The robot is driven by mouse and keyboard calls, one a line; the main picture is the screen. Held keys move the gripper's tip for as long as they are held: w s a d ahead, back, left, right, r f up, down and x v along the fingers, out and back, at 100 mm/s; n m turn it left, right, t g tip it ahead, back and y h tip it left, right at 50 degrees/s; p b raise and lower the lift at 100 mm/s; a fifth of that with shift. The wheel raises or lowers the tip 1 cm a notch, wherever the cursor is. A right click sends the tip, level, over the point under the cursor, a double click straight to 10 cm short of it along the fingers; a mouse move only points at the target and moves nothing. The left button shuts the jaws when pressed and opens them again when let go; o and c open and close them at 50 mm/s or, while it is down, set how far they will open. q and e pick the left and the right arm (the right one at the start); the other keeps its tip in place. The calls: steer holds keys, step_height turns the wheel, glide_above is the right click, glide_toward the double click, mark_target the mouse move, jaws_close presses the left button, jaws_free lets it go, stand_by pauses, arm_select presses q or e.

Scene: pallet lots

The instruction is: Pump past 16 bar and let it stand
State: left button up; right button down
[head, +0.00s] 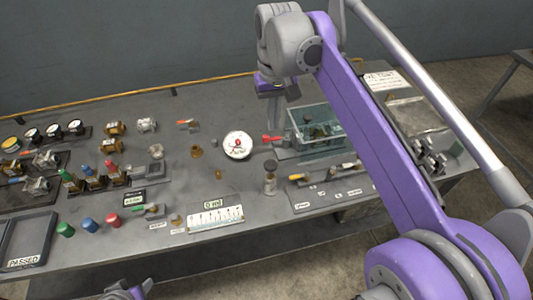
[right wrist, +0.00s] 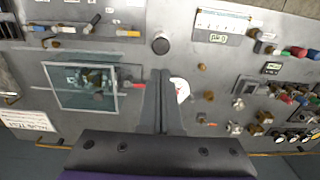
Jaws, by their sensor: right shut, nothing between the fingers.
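A round white pressure gauge (head: 238,145) with a red mark on its dial lies mid-bench in the head view; I cannot read its value. A clear-walled water tank (head: 318,127) stands to its right, with a red handle (head: 271,139) at its left side. My right gripper (head: 277,92) is shut and empty, above the bench behind the gauge and tank. In the right wrist view its fingers (right wrist: 161,103) are together and partly cover the gauge (right wrist: 181,90); the tank (right wrist: 82,86) is to the left.
Small valves and fittings cover the bench's left half, with red, green and blue caps (head: 88,223) in front. A tool board (head: 325,190) and a white scale card (head: 215,217) lie near the front edge. A tray marked PASSED (head: 24,241) is front left.

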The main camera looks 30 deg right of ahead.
mark_target(272, 164)
step_height(272, 164, down, 14)
steer(key=shift+a+b, duration=0.1)
steer(key=shift+b, duration=0.25)
arm_select(q)
steer(key=shift+s+f, duration=0.2)
steer(key=shift+f, duration=0.25)
arm_select(e)
step_height(272, 164, down, 4)
steer(key=shift+r+b, duration=0.1)
steer(key=shift+b, duration=0.95)
steer(key=shift+s+r, duration=0.1)
steer(key=shift+s, duration=0.05)
arm_select(q)
steer(key=shift+s+f, duration=0.2)
steer(key=shift+f, duration=0.45)
steer(key=shift+s+f, duration=0.15)
steer(key=shift+f, duration=0.45)
